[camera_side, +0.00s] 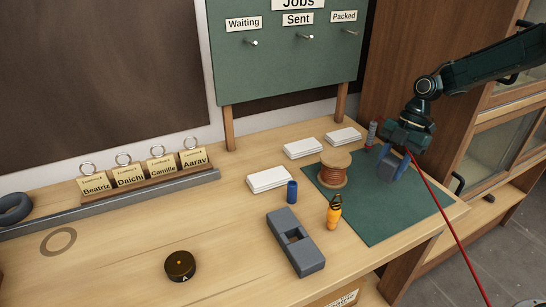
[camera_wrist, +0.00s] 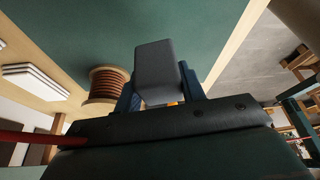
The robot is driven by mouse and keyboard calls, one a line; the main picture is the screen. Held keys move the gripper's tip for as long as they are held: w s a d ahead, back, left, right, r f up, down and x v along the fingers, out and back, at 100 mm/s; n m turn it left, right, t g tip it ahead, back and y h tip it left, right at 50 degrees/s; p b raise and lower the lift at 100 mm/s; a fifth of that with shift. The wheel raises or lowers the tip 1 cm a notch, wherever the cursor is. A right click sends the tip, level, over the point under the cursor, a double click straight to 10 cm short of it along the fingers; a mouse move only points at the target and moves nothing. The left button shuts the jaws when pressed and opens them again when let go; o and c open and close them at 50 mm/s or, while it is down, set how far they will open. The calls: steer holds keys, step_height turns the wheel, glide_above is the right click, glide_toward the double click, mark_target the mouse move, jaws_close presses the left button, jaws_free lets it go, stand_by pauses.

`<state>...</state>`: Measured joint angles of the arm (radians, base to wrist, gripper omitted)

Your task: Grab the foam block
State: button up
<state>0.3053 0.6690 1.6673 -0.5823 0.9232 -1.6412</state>
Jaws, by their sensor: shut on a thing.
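A dark grey block (camera_side: 388,172), which I take to be the foam block, is at the green mat's right part, under my arm's end. My gripper (camera_side: 393,166) has its blue fingers shut on it. In the wrist view the block (camera_wrist: 155,65) sits between the blue fingers of my gripper (camera_wrist: 160,88), one on each side. Whether the block touches the mat or hangs just above it, I cannot tell.
A copper wire spool (camera_side: 335,168) stands left of the block on the green mat (camera_side: 375,222). A small grey-red cylinder (camera_side: 371,133) stands close behind. An orange-black item (camera_side: 334,212), blue cylinder (camera_side: 292,191) and slotted grey block (camera_side: 296,242) lie nearer. A red line (camera_side: 450,228) crosses in front.

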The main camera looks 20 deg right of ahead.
mark_target(393, 159)
step_height(393, 159, up, 15)
steer(key=shift+r, duration=0.15)
stand_by(0.4)
stand_by(0.6)
